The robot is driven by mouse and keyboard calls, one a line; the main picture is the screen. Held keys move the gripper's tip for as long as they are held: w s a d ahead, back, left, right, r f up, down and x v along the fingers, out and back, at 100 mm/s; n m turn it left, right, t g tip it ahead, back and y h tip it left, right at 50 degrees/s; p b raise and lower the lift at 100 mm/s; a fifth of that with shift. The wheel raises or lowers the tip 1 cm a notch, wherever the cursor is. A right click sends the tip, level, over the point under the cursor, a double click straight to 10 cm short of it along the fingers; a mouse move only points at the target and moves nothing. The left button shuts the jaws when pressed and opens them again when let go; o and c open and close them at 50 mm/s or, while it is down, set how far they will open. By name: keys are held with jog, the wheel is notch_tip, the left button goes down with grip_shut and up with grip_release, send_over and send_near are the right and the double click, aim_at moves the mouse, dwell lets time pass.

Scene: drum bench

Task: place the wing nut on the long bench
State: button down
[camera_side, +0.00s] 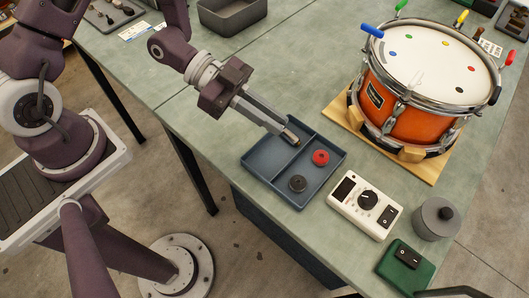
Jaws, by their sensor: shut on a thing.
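My gripper (290,136) is shut over the back left part of a blue divided tray (251,162). Between its fingertips is a small piece, which seems to be the wing nut; it is mostly hidden by the fingers and too small to make out. No other wing nut can be made out. The long bench (225,133) has a pale grey-green top and carries the tray near its front edge.
The tray holds a red round piece (320,157) and a black one (297,183). An orange drum (397,112) on a wooden board stands to the right. A white control box (365,205), grey pot (436,219) and green box (402,265) stand in front. Bare bench lies behind the tray.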

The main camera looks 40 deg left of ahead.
jog(key=s, duration=0.1)
jog(key=s+m+g, duration=0.1)
jog(key=shift+s+d+f, duration=0.1)
jog(key=shift+s+d, duration=0.25)
jog(key=shift+d, duration=0.05)
jog(key=shift+f, duration=0.1)
notch_tip(320, 180, down, 10)
jog(key=shift+r, duration=0.25)
jog(key=shift+f, duration=0.1)
jog(key=c, duration=1.5)
grip_release()
